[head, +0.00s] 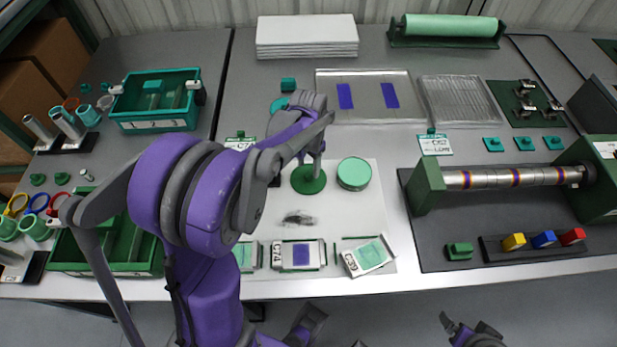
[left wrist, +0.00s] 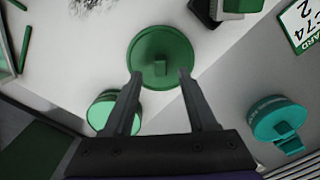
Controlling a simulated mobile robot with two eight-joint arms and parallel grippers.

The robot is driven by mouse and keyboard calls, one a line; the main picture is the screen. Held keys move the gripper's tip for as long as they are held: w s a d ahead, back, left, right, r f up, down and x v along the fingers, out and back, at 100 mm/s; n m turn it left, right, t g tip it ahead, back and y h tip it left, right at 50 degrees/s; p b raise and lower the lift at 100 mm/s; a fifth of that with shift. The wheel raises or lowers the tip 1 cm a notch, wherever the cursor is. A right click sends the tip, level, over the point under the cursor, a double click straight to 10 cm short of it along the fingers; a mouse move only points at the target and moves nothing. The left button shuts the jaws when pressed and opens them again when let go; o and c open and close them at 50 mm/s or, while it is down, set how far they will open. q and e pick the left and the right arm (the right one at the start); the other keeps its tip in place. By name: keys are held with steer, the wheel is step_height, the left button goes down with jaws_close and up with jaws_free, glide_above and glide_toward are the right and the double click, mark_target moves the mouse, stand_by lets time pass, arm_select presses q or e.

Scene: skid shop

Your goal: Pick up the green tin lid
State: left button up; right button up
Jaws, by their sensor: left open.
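The green tin lid (head: 308,187) lies flat on the white sheet in the middle of the table, a dark green disc. In the left wrist view the lid (left wrist: 147,44) shows a small block-like knob at its centre. My left gripper (head: 317,168) is over the lid, pointing down; its open fingertips (left wrist: 160,75) frame the knob from either side in the left wrist view. I cannot tell whether they touch it. What looks like my right gripper (head: 472,333) is at the bottom edge, partly cut off, away from the table.
A lighter green round tin (head: 354,173) stands close to the lid's right. A teal round piece (left wrist: 278,120) lies farther back. Cards in holders (head: 298,255) line the front, a green tray (head: 155,100) stands at left, and a roller fixture (head: 515,178) stands at right.

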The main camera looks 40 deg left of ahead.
mark_target(308, 174)
arm_select(q)
steer(key=shift+f, duration=1.6)
jaws_close()
